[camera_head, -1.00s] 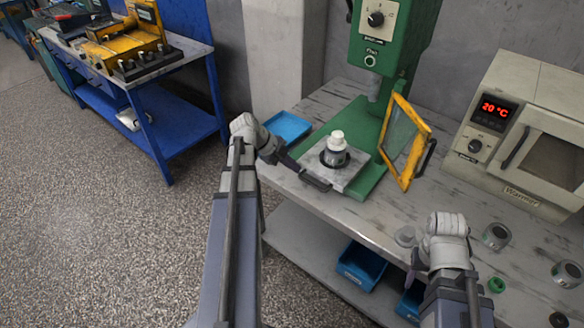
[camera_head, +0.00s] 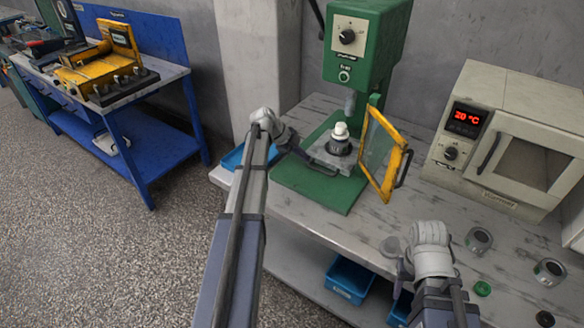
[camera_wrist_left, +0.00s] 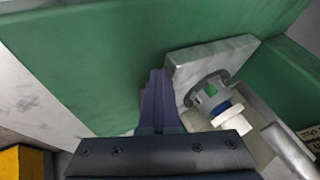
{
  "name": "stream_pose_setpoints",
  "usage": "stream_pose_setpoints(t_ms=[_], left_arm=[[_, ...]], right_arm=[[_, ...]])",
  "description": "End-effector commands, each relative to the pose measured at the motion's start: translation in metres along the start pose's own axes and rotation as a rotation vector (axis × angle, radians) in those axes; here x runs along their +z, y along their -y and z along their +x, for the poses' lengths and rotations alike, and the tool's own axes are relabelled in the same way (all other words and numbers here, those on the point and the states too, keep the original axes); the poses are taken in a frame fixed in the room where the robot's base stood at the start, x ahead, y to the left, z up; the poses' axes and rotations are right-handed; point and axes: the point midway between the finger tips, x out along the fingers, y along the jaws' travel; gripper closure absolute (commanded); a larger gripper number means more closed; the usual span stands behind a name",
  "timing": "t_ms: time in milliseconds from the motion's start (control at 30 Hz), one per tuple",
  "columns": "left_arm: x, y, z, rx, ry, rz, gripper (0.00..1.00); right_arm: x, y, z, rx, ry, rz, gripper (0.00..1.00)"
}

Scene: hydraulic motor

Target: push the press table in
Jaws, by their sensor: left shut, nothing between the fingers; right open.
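The press table is a grey metal plate (camera_head: 322,160) on the green base of the press (camera_head: 318,190), close to the column and under the press head. A grey part with a white top (camera_head: 340,139) stands upright on it. My left gripper (camera_head: 303,152) is shut and empty at the table's front left side, seemingly against its handle. In the left wrist view its closed fingers (camera_wrist_left: 157,95) lie beside the plate (camera_wrist_left: 205,58); contact is hard to tell. My right gripper (camera_head: 404,268) is open, low over the front of the bench, mostly hidden by its wrist.
A yellow-framed guard (camera_head: 400,172) stands open right of the table. A warmer (camera_head: 510,140) stands further right. Grey rings (camera_head: 478,239) and a green ring (camera_head: 482,288) lie on the bench front. A blue tray (camera_head: 232,157) is left of the press.

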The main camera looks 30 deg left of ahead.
Motion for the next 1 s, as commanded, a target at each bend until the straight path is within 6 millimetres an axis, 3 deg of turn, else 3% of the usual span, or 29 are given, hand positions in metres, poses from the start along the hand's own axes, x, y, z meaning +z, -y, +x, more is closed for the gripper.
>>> stream_pose_setpoints(t_ms=[100, 333, 1000], left_arm=[[0.002, 0.024, 0.012, -0.001, 0.0, 0.002, 1.0], [0.001, 0.047, 0.025, 0.0, 0.001, 0.0, 1.0], [0.0, 0.059, 0.03, -0.006, -0.002, 0.001, 1.0]], right_arm=[[0.0, 0.0, 0.0, 0.0, 0.0, 0.0, 0.5], [0.0, 0.0, 0.0, 0.0, 0.0, 0.0, 0.5], [0.0, 0.0, 0.0, 0.0, 0.0, 0.0, 0.5]])
